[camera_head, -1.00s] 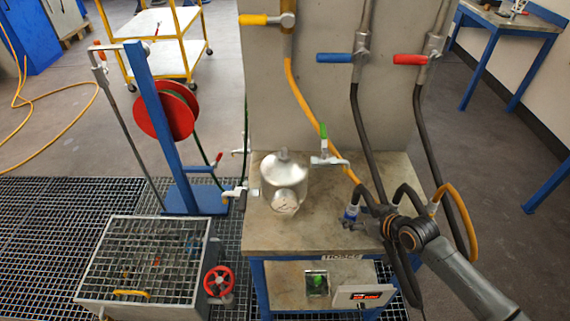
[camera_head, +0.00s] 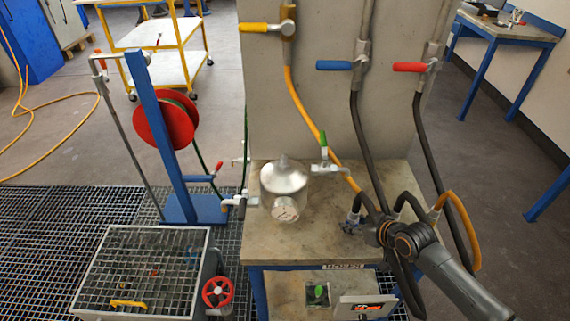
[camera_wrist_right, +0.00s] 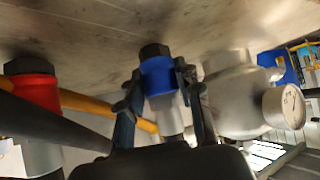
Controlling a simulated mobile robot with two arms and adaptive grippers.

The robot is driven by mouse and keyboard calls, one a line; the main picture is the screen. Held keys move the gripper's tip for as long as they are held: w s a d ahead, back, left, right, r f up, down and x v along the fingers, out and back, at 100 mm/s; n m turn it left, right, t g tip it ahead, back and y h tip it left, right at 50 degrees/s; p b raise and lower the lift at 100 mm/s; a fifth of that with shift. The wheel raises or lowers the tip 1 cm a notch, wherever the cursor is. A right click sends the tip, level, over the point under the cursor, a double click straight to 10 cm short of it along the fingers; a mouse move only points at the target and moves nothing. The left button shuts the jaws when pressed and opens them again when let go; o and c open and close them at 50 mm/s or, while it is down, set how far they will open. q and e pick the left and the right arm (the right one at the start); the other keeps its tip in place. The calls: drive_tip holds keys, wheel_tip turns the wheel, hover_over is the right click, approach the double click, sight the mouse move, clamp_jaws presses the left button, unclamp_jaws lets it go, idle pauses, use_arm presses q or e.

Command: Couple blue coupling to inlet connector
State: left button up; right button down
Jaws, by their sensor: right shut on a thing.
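My right gripper (camera_head: 351,227) is over the bench top to the right of the metal vessel (camera_head: 284,181). In the right wrist view, its two dark fingers (camera_wrist_right: 158,97) are shut around the blue coupling (camera_wrist_right: 158,77), which has a black end and a light grey body. The coupling is hard to make out in the head view. The vessel (camera_wrist_right: 232,97) stands beside it in the wrist view, with a round gauge (camera_wrist_right: 285,107). I cannot tell which of the vessel's fittings is the inlet connector. My left gripper is not in view.
A green-handled valve (camera_head: 323,155) sits at the vessel's right. A red coupling (camera_wrist_right: 33,90) is at the left of the wrist view. An orange hose (camera_head: 300,105) and dark hoses hang near my right arm. The bench top (camera_head: 290,245) is clear in front.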

sight(356, 211)
drive_tip(key=shift+r, duration=0.2)
drive_tip(key=shift+r+p, duration=2.45)
drive_tip(key=shift+p, duration=0.1)
